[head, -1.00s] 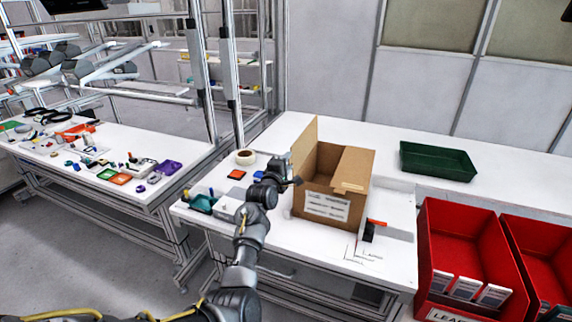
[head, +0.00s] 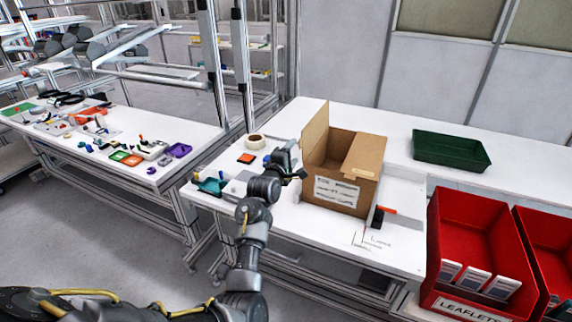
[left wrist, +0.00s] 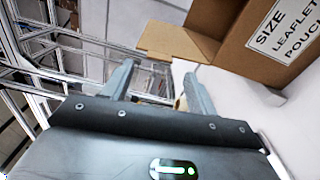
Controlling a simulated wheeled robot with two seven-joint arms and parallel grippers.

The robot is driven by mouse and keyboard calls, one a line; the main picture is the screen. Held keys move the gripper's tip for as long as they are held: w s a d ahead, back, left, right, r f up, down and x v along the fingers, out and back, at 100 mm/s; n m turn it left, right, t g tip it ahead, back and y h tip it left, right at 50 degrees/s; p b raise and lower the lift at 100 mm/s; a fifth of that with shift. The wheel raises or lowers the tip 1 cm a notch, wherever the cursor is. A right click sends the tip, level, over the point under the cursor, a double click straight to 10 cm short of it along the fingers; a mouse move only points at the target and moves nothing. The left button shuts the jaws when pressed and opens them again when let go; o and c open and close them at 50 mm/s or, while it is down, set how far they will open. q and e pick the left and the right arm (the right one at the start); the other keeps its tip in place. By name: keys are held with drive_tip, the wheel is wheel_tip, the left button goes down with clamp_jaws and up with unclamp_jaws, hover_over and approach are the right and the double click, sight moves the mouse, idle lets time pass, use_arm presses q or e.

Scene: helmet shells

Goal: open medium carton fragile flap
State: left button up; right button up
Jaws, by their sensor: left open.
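An open brown carton (head: 322,187) with a white label stands on the white table in the head view. Its left flap (head: 315,130) stands upright and another flap (head: 364,157) lies over the right part of the opening. My left gripper (head: 302,174) is at the carton's left side, near its front left edge. In the left wrist view its two fingers (left wrist: 158,85) are apart with nothing between them. A brown flap (left wrist: 172,42) and the labelled carton wall (left wrist: 245,45) show beyond the fingertips. Whether the gripper touches the carton cannot be told. My right gripper is out of view.
A green tray (head: 450,150) lies behind right of the carton. Red bins (head: 447,235) with leaflets stand at the right. A tape roll (head: 256,141), an orange square (head: 246,158) and a teal item (head: 211,186) lie left of my arm. A black-and-orange tool (head: 380,214) lies beside the carton.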

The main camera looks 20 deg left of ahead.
use_arm(q)
drive_tip(key=s+b, duration=0.1)
drive_tip(key=s, duration=0.5)
drive_tip(key=shift+s+d, duration=0.1)
